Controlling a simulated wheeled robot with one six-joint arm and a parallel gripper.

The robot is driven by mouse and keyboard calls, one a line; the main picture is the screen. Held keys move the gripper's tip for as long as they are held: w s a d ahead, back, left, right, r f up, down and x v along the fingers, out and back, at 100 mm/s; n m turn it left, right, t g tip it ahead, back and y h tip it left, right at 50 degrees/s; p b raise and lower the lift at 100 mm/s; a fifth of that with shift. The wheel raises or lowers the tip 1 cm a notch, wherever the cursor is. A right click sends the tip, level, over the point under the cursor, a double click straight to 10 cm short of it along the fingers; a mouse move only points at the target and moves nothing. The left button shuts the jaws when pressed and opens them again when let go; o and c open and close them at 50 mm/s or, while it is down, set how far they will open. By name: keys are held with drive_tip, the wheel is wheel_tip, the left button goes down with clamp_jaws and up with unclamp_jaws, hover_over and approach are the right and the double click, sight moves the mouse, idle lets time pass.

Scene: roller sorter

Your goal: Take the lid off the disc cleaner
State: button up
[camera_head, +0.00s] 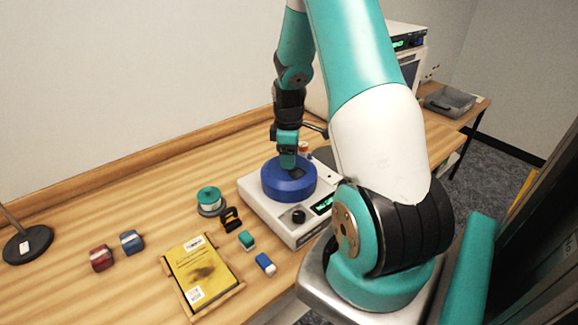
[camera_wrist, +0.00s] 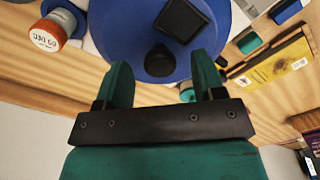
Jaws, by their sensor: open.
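The disc cleaner (camera_head: 262,212) is a low white box with a dark dial and a green display on its front. Its round blue lid (camera_head: 288,186) sits on top of it. In the wrist view the blue lid (camera_wrist: 130,40) fills the top middle, with a black knob (camera_wrist: 160,62) and a dark square patch (camera_wrist: 182,18) on it. My gripper (camera_head: 288,164) is over the lid, pointing down. In the wrist view my gripper (camera_wrist: 162,72) is open, its two green fingers on either side of the knob's near end. I cannot tell whether they touch the lid.
An orange-and-white bottle (camera_wrist: 48,32) stands close beside the cleaner. A green-and-white spool (camera_head: 209,200), a black-and-orange item (camera_head: 231,219), small blocks (camera_head: 247,240) and a yellow booklet in a wooden tray (camera_head: 200,272) lie left of it. The wooden table's (camera_head: 80,220) left part has free room.

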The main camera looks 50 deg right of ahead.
drive_tip(key=shift+f, duration=1.05)
drive_tip(key=c, duration=1)
drive_tip(key=shift+c, duration=0.2)
